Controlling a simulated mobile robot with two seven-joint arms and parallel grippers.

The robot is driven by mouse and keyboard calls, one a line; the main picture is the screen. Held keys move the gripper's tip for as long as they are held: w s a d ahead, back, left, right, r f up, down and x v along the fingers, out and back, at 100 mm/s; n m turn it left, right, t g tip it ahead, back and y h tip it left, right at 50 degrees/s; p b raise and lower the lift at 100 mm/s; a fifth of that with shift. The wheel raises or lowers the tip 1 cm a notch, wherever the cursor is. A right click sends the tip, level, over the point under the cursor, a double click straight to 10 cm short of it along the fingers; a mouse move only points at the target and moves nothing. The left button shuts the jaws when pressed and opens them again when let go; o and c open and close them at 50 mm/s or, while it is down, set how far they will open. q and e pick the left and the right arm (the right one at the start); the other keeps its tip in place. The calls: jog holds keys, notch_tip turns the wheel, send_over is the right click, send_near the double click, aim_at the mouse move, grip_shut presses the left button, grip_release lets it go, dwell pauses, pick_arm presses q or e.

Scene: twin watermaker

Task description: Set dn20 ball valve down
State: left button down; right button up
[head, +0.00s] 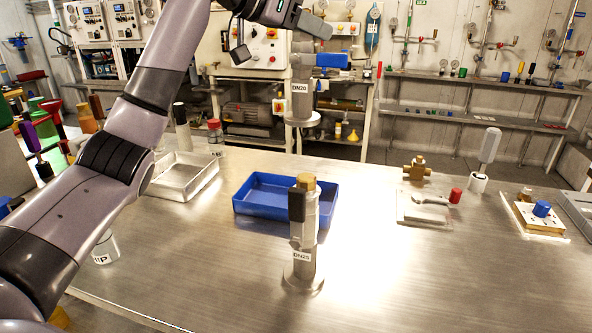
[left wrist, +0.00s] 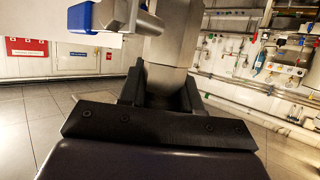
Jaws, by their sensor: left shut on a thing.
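The DN20 ball valve (head: 301,103) is a grey metal body with a white DN20 label and a blue lever (head: 333,60). In the left wrist view the metal body (left wrist: 170,45) stands between the dark fingers (left wrist: 160,90), with the blue lever (left wrist: 80,16) at upper left. A second valve, labelled DN25 (head: 302,235), stands upright on the steel bench (head: 400,280). My right gripper is not in view.
A plate with a red-ended lever (head: 425,205), a brass fitting (head: 417,169) and a wooden block (head: 538,218) lie to the right. The front right bench is bare.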

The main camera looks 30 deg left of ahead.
pick_arm(q)
notch_tip(320, 180, down, 15)
jog(key=b, duration=0.3)
jog(key=shift+f, duration=0.2)
jog(key=shift+f+b, duration=0.3)
jog(key=shift+f, duration=1.8)
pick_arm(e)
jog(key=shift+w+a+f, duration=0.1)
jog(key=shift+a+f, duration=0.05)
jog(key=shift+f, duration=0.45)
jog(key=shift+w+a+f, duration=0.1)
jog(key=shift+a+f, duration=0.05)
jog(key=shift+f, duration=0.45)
pick_arm(q)
jog(key=shift+f, duration=0.1)
jog(key=c, duration=0.8)
grip_release()
jog(key=shift+f, duration=0.2)
send_near(309, 112)
notch_tip(309, 112, down, 5)
jog(key=a, duration=0.2)
jog(key=shift+w+r+b, duration=0.15)
jog(key=shift+r+b, duration=0.05)
jog(key=shift+b, duration=0.2)
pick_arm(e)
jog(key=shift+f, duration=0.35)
pick_arm(q)
jog(key=shift+r, duration=0.15)
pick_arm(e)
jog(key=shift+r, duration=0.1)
